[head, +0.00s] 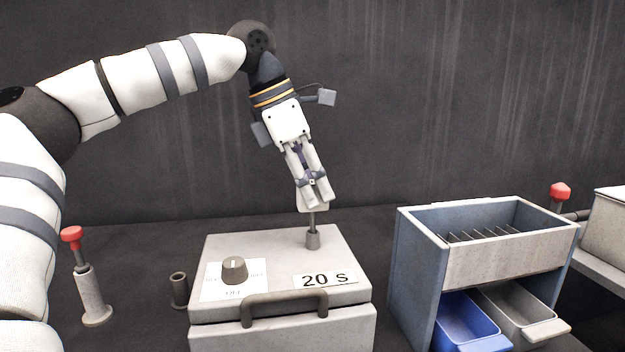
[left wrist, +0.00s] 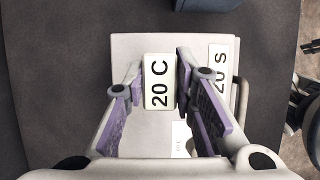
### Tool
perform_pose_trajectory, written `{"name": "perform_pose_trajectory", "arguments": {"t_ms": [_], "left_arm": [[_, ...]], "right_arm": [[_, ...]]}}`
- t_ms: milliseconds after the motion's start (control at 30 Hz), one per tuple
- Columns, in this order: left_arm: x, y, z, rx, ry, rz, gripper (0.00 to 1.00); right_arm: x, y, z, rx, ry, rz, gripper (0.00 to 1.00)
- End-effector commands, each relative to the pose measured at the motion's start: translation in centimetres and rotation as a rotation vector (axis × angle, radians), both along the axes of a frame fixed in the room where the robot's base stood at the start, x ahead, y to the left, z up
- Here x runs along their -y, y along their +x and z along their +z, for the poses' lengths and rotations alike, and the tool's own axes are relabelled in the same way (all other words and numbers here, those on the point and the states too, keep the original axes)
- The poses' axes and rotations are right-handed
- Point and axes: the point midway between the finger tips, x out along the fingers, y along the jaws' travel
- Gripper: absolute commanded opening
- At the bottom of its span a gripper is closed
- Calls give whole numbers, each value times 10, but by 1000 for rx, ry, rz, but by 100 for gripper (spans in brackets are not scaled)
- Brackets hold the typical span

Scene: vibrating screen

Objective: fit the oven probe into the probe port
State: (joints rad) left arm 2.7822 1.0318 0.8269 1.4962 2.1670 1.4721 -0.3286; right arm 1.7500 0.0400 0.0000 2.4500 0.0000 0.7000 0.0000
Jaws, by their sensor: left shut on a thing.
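The oven (head: 345,296) is a pale box with a dial and a "20 S" plate on its top. The probe port (head: 313,241) is a short grey collar at the back right of that top. My left gripper (head: 317,202) is above the port, tilted, and shut on the oven probe. The probe's thin dark stem (head: 311,221) comes down from the fingers and meets the collar's mouth. How deep it sits, I cannot tell. In the left wrist view the probe's white head (left wrist: 160,82), marked "20 C", is between the fingers. It hides the stem and port there.
A dark handle (head: 284,306) crosses the oven's front. A red-topped post (head: 72,235) and a small dark cup (head: 179,290) stand to the left. A blue-sided screen unit (head: 410,265) with a blue bin (head: 467,325) and a grey bin (head: 520,315) stands to the right.

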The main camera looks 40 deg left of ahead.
Motion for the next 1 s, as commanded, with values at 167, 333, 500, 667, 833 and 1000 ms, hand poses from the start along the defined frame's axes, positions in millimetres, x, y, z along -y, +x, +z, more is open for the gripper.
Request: {"name": "perform_pose_trajectory", "arguments": {"t_ms": [167,333,500,667,833,1000], "left_arm": [[0,0,-5,-1,-1,0,0],[0,0,-9,-1,-1,0,0],[0,0,-13,0,0,0,0],[0,0,-15,0,0,0,36],[0,0,-15,0,0,0,48],[0,0,-15,0,0,0,48]], "right_arm": [[0,0,0,0,0,0,40],[0,0,0,0,0,0,40],[0,0,0,0,0,0,40],[0,0,0,0,0,0,40],[0,0,0,0,0,0,40],[0,0,0,0,0,0,40]]}}
